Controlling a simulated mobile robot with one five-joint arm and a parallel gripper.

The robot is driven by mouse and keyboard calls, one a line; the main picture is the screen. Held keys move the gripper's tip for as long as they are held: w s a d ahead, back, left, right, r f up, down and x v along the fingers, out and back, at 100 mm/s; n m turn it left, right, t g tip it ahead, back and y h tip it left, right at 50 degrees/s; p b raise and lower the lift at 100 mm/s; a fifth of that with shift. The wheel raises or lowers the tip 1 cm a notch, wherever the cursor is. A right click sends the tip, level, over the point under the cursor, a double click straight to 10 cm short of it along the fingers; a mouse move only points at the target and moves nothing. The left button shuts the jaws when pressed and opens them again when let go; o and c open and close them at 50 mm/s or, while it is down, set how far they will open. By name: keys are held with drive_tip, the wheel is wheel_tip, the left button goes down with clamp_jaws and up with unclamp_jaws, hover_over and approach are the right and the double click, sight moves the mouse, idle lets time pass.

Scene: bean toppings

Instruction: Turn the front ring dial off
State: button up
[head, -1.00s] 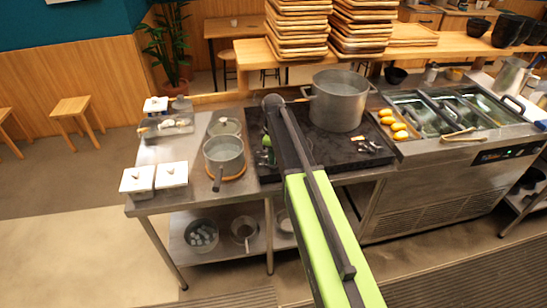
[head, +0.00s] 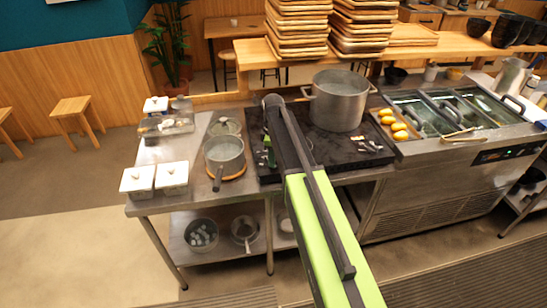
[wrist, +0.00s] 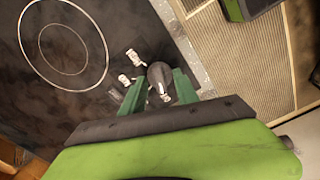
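The black cooktop (head: 345,160) carries small controls with white marks, on the right side of its front part (head: 368,142) in the head view. In the wrist view a dark rounded dial (wrist: 160,76) sits between the two green fingers of my gripper (wrist: 160,84), close to both fingertips. I cannot tell whether the fingers press on it. In the head view my gripper (head: 268,150) is at the cooktop's left side, partly hidden by my arm.
A large pot (head: 339,100) stands at the back of the cooktop. A tray of yellow items (head: 392,125) and sunken basins (head: 450,108) are to the right. The floor in front is clear.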

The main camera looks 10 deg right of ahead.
wheel_tip(320, 180, up, 18)
drive_tip(key=p, duration=1.7)
drive_tip(key=shift+f+p, duration=0.2)
drive_tip(key=shift+p, duration=0.1)
drive_tip(key=shift+f, duration=0.1)
